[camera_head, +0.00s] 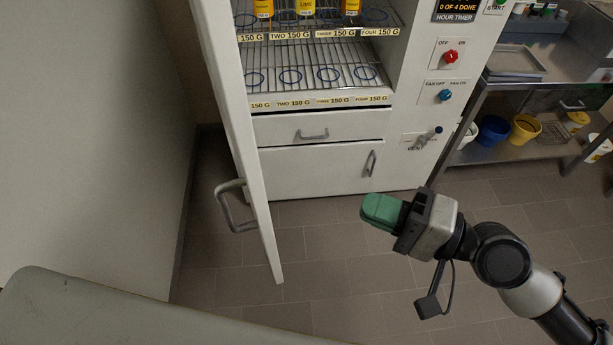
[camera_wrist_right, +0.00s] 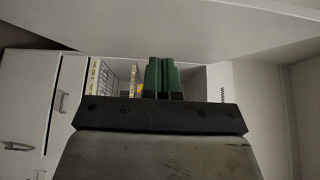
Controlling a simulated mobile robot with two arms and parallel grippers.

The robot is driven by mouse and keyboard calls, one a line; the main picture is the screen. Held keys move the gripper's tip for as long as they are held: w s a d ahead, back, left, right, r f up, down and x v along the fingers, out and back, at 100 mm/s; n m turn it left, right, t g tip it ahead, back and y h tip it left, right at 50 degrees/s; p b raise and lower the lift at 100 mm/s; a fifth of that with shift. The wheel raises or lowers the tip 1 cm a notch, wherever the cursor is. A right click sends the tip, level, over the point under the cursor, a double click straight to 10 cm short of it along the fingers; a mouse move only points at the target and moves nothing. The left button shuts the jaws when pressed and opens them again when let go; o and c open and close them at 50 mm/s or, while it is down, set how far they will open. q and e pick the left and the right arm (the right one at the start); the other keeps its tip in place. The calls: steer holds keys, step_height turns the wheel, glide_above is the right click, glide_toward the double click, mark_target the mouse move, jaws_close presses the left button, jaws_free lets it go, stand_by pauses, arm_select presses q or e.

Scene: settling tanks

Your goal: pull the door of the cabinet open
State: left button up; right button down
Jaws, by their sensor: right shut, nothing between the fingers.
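The cabinet (camera_head: 402,90) is a tall white unit with wire shelves inside. Its door (camera_head: 243,130) stands wide open at the left side, swung out toward me and seen nearly edge-on. A grey bar handle (camera_head: 234,208) is on the door's lower part, on its left face. My right gripper (camera_head: 374,209), with green fingers, is shut and empty. It is in front of the cabinet, to the right of the door and apart from the handle. The green fingers also show in the right wrist view (camera_wrist_right: 162,76). My left gripper is not in view.
Below the shelves are a closed drawer (camera_head: 350,126) and a closed lower panel (camera_head: 300,172). A metal bench (camera_head: 525,83) with buckets on its lower shelf stands at right. A plain wall (camera_head: 80,130) is at left. Tiled floor lies clear between.

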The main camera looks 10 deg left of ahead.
arm_select(q)
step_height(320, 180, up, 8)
steer(key=p, duration=0.7)
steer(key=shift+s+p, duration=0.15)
steer(key=shift+p, duration=0.15)
arm_select(e)
steer(key=a, duration=1.2)
steer(key=shift+a, duration=0.35)
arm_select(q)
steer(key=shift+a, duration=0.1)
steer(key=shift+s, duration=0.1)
